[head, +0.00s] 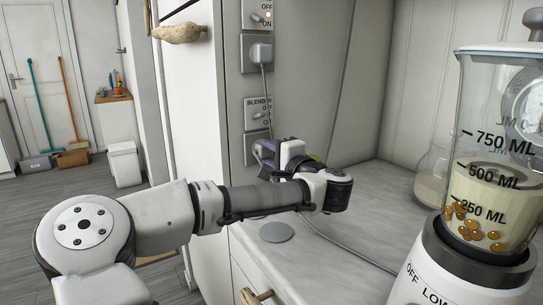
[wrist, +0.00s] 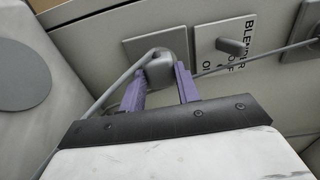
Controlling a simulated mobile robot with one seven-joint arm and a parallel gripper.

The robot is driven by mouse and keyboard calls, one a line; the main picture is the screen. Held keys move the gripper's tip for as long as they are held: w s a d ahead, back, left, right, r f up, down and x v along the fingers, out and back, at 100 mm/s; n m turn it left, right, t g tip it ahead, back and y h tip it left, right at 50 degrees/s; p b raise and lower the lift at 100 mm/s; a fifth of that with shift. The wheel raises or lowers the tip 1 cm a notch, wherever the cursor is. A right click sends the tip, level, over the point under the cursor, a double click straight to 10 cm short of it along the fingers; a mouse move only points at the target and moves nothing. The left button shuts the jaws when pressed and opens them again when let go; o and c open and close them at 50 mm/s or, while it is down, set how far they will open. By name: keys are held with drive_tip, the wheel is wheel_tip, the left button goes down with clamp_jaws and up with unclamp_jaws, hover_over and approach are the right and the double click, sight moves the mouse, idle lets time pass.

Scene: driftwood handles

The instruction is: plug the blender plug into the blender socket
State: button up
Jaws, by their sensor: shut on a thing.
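The blender plug (wrist: 158,68) is a grey plug with a grey cord, between my gripper's purple fingers (wrist: 162,76) in the wrist view. My gripper (head: 268,151) is shut on it, close to the wall panel in the head view. The blender socket plate (wrist: 138,48) lies directly behind the plug, whose body hides part of it. The plate also shows beside my gripper in the head view (head: 250,139), below the switch marked BLENDER (head: 257,112). I cannot tell whether the plug touches the socket or is in it.
The blender (head: 490,170) stands at the right of the counter (head: 335,262), with a glass jar (head: 433,172) behind it. Another plug (head: 261,53) sits in the upper socket, its cord hanging down. A grey disc (head: 276,232) lies on the counter. The cord crosses the counter.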

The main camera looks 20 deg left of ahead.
drive_tip(key=shift+w+a, duration=0.1)
drive_tip(key=shift+w, duration=0.05)
drive_tip(key=o, duration=1)
drive_tip(key=b+v, duration=0.1)
drive_tip(key=v, duration=1.1)
drive_tip(key=shift+b, duration=0.35)
drive_tip(key=shift+a, duration=0.1)
